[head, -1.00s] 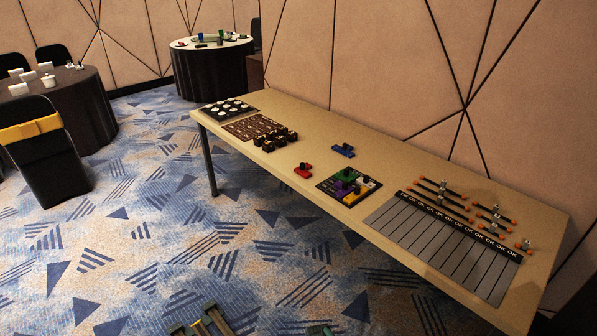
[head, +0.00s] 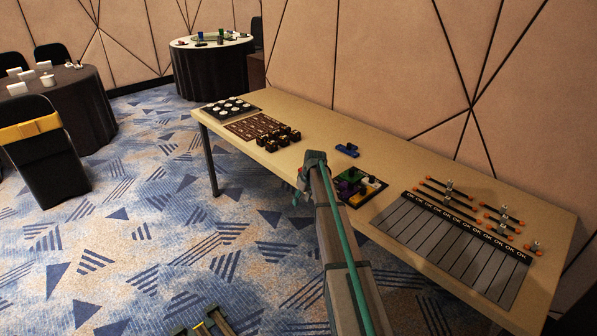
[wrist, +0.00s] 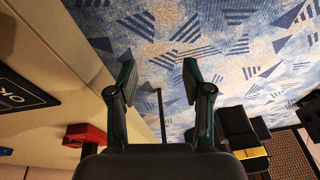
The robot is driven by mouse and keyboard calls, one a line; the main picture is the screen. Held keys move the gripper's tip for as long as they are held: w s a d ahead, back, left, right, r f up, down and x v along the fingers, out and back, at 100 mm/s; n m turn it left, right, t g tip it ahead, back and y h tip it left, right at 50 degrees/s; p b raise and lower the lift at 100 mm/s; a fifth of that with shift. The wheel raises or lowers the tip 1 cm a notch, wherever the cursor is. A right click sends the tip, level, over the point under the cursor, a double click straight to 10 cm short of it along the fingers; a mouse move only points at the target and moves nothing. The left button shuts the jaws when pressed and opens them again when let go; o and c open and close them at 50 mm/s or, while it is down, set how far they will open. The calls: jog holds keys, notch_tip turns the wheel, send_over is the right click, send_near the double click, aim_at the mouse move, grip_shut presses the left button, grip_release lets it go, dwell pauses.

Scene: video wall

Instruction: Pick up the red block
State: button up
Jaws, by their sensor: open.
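The red block (wrist: 84,134) lies on the tan table in the wrist view, left of my gripper and partly cut off by the gripper's body. My gripper (wrist: 154,78) is open with nothing between its fingers; carpet and the table edge show beyond them. In the head view my arm reaches up to the table's front edge, and it hides the red block there. The gripper end (head: 308,172) shows at that edge, its fingers too small to tell apart.
On the table (head: 381,143), a blue block (head: 347,150) stands behind and a puzzle board (head: 376,190) with coloured blocks stands right of the arm. Several dark blocks (head: 279,139) stand left. A striped mat (head: 452,245) with rods lies at the right end.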

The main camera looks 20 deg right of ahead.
jog(key=w+d+r+n+t, duration=0.1)
jog(key=w+d+r, duration=0.9)
jog(key=w+r, duration=0.3)
jog(key=p+x, duration=0.1)
jog(key=x, duration=0.3)
jog(key=shift+a, duration=0.1)
jog(key=shift+t, duration=0.3)
jog(key=shift+p+x, duration=0.85)
jog(key=shift+x, duration=1.7)
jog(key=shift+w+r, duration=0.1)
jog(key=shift+w, duration=0.05)
grip_shut()
